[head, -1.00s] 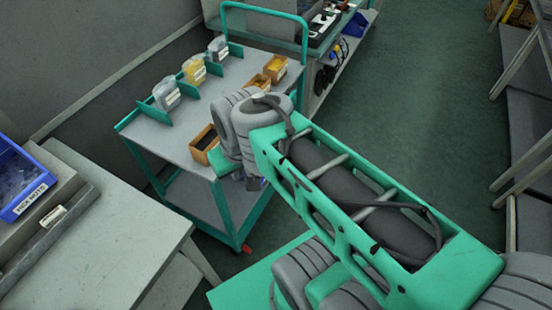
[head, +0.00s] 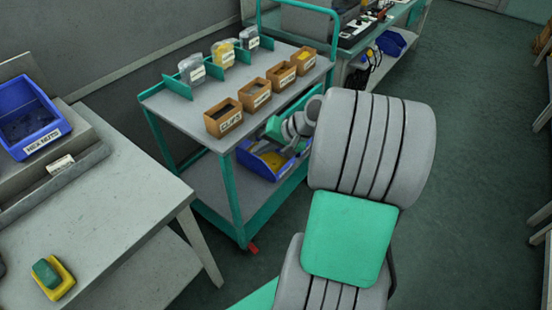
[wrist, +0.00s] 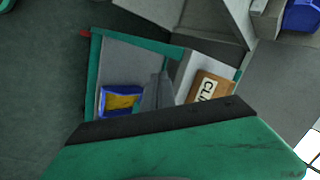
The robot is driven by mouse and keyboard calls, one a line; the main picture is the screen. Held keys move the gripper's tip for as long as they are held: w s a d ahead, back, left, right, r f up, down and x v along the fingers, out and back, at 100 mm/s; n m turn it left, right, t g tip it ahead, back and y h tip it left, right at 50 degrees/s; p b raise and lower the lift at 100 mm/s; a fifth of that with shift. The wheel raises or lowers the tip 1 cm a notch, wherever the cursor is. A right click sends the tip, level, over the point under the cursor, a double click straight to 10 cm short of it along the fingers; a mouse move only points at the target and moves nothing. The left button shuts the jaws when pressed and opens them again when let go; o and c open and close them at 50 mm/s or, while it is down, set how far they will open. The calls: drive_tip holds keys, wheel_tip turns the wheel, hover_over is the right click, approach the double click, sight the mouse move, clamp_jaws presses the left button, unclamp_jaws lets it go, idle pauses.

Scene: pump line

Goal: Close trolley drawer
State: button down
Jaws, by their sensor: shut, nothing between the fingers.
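The trolley (head: 180,113) has a grey top and green frame, with a lower shelf (head: 197,190). I cannot clearly make out a drawer; the right side under the top is partly covered by my arm. A blue bin with yellow contents (head: 262,163) sits under the top, and also shows in the wrist view (wrist: 121,100). My gripper (wrist: 163,78) is shut and empty, beside the trolley between that blue bin and the brown CLIPS box (wrist: 208,87). In the head view my arm hides the fingertips. I cannot tell whether they touch anything.
Several brown boxes (head: 224,118) and clear containers (head: 191,70) stand on the trolley top. A grey bench (head: 130,205) with a blue HEX NUTS bin (head: 32,118) is at left. Another workbench (head: 400,22) stands behind. The floor (head: 460,130) at right is clear.

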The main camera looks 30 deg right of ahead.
drive_tip(key=s+d+f+m+t+b, duration=0.2)
drive_tip(key=s+d+f+m+t, duration=0.1)
drive_tip(key=d, duration=0.5)
drive_tip(key=s+d+f+m+t+b, duration=0.2)
drive_tip(key=d+f+m+t+b, duration=0.15)
drive_tip(key=d, duration=0.35)
drive_tip(key=r+b+x, duration=0.1)
drive_tip(key=r+x, duration=0.1)
drive_tip(key=x, duration=1.1)
drive_tip(key=shift+w+a, duration=0.2)
drive_tip(key=shift+w, duration=0.1)
drive_tip(key=shift+r, duration=0.1)
